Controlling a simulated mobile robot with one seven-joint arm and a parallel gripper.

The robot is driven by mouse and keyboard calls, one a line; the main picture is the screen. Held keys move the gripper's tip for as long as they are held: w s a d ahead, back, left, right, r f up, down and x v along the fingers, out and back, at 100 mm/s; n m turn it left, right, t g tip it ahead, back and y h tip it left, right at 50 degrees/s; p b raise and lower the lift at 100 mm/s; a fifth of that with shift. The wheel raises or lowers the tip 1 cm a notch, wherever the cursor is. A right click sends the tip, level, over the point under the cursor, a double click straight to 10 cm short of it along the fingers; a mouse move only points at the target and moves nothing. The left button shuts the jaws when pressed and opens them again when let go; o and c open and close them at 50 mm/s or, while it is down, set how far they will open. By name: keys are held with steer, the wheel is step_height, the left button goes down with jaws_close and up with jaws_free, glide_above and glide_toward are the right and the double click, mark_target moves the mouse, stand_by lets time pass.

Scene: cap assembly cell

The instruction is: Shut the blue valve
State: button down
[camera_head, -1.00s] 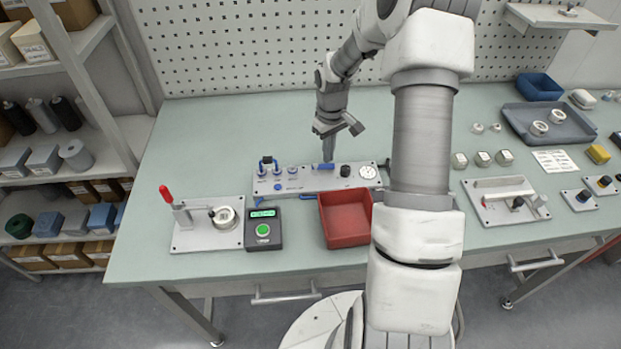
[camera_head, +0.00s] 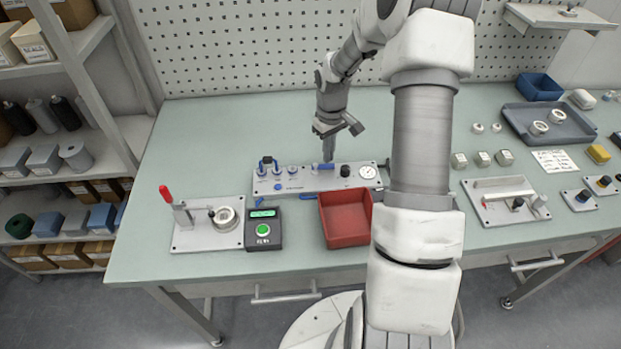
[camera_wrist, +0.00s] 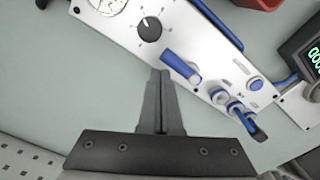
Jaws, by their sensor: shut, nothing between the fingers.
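The blue valve handle (camera_head: 322,167) is on the front panel of a grey-white fixture (camera_head: 300,186) near the middle of the bench. In the wrist view the handle (camera_wrist: 178,66) lies roughly along the fixture's long side. My gripper (camera_head: 328,160) points down just behind the handle. In the wrist view its two dark fingers (camera_wrist: 161,74) are together and empty, with their tips close beside the handle's free end. I cannot tell whether they touch it.
The fixture also carries a black knob (camera_head: 345,171), a gauge (camera_head: 368,172) and blue fittings (camera_head: 266,166) at its left. A red bin (camera_head: 345,222) and a counter box (camera_head: 263,230) stand in front. The bench behind the fixture is clear.

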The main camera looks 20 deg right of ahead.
steer(key=shift+f+b, duration=0.55)
steer(key=shift+f, duration=0.3)
steer(key=shift+r+p, duration=0.3)
steer(key=shift+r, duration=0.15)
stand_by(0.4)
steer(key=shift+s+a, duration=0.2)
steer(key=shift+s, duration=0.8)
